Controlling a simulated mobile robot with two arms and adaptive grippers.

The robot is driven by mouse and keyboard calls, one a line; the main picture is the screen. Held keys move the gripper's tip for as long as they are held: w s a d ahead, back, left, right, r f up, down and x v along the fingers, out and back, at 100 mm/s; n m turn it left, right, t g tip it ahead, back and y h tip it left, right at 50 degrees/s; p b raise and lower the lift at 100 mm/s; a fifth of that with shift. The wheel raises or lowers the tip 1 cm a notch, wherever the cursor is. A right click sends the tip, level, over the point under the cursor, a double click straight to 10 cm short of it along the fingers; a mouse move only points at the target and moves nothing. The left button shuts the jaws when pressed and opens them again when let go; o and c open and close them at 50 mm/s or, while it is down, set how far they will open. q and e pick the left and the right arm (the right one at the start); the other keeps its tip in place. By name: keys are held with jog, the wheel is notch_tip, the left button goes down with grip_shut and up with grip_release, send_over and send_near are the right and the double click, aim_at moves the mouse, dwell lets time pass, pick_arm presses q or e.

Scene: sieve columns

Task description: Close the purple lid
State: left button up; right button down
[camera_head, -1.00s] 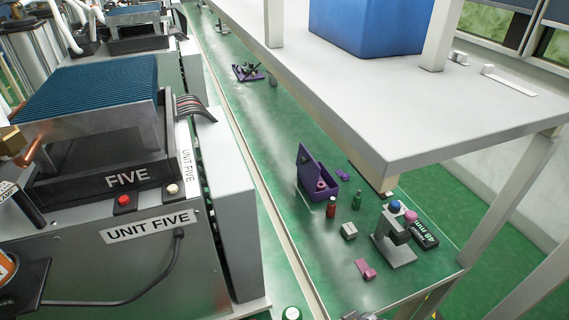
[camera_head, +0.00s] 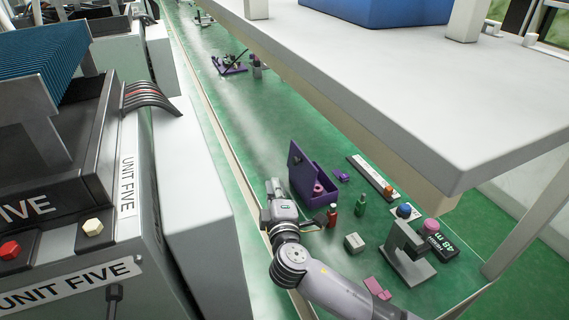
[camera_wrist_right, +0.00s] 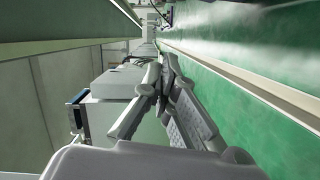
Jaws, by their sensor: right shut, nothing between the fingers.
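The purple box (camera_head: 325,191) stands on the green bench in the head view. Its purple lid (camera_head: 298,168) is open and stands upright on the box's left side. A pink ring-shaped thing (camera_head: 318,187) shows inside the box. My right gripper (camera_head: 273,184) is shut and empty, left of the lid and near the bench's edge; a small gap shows between them. Its closed fingers also show in the right wrist view (camera_wrist_right: 167,76), pointing along the bench edge. My left gripper is not in view.
A red bottle (camera_head: 332,214), a green bottle (camera_head: 361,204) and a grey block (camera_head: 354,242) stand right of the box. A grey stand (camera_head: 408,262) is farther right. A white shelf (camera_head: 400,110) overhangs the bench. The machine marked UNIT FIVE (camera_head: 190,215) is at left.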

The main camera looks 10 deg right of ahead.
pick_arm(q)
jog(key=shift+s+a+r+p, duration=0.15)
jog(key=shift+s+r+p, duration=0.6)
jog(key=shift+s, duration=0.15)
pick_arm(e)
jog(key=w+d+f, duration=0.1)
jog(key=w+d, duration=0.3)
jog(key=w, duration=0.5)
jog(key=shift+w+d+f, duration=0.15)
jog(key=shift+w+d, duration=0.15)
jog(key=shift+w, duration=0.05)
